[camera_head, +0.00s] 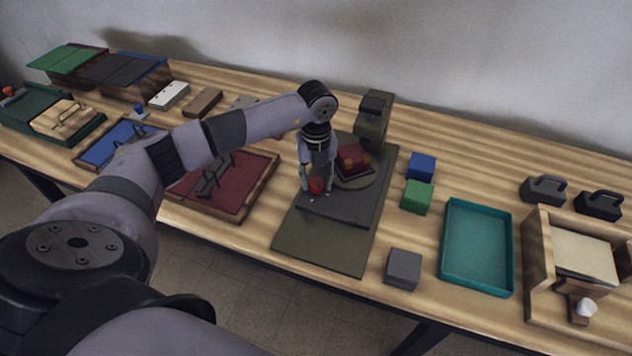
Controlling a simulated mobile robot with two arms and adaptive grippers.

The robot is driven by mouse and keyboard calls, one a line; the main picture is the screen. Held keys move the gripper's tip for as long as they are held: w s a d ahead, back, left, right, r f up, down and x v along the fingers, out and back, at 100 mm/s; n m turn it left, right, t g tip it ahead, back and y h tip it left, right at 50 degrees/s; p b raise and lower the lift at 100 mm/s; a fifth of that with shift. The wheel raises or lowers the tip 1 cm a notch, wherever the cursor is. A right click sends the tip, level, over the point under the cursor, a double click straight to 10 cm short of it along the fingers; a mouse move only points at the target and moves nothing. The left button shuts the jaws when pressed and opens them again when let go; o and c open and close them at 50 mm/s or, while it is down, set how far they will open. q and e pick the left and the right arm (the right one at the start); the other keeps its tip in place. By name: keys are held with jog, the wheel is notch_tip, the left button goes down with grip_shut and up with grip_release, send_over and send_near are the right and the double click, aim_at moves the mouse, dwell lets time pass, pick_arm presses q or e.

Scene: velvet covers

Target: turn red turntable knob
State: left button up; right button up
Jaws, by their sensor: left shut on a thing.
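The red turntable knob (316,186) is a small round red knob on the dark grey turntable base (347,204). My left gripper (317,185) points down over it and is shut on the knob, with a finger on each side. Behind the knob, a round olive plate (362,181) carries a dark red block shape (352,160). The base lies on an olive green board (310,243), with an olive upright post (371,122) at its back. My right gripper is not in view.
Blue (421,167), green (416,197) and grey (403,269) cubes stand right of the turntable. Further right are a teal tray (477,202), a wooden box (535,262) and two dark handled weights (598,205). A dark red framed tray (240,197) lies left, below my arm.

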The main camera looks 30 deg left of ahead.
aim_at(317, 181)
pick_arm(q)
jog(key=m+b, duration=0.2)
jog(key=m, duration=0.2)
jog(key=shift+w+m, duration=0.1)
jog(key=shift+m, duration=0.2)
jog(key=shift+m+b, duration=1)
jog(key=shift+m, duration=0.9)
jog(key=o, duration=1.2)
jog(key=shift+c, duration=0.2)
notch_tip(317, 181, up, 12)
